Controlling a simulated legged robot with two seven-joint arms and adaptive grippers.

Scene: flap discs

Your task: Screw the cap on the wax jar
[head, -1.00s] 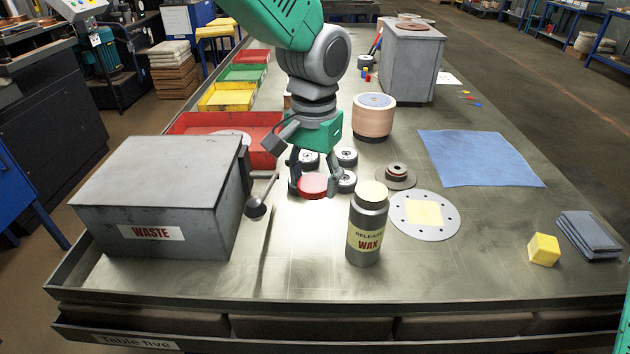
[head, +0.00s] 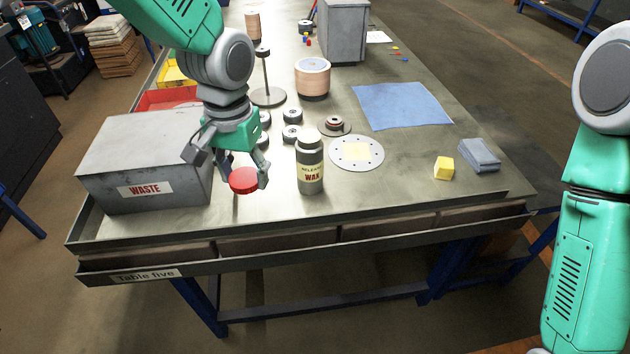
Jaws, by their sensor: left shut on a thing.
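The wax jar (head: 311,172) is a grey bottle with a "RELEASE WAX" label and a pale top, standing upright near the front of the table. The red cap (head: 243,180) is in my left gripper (head: 243,171), whose fingers are shut on it. The gripper holds the cap left of the jar, apart from it, over the front of the table. My right arm (head: 590,200) shows at the right edge; its gripper is out of view.
The grey waste box (head: 160,145) stands left of my left gripper. Small dark rollers (head: 292,134) and a perforated disc (head: 370,165) lie behind and right of the jar. A yellow block (head: 444,168), grey cloths (head: 479,155) and a blue cloth (head: 410,100) lie right. The front right is clear.

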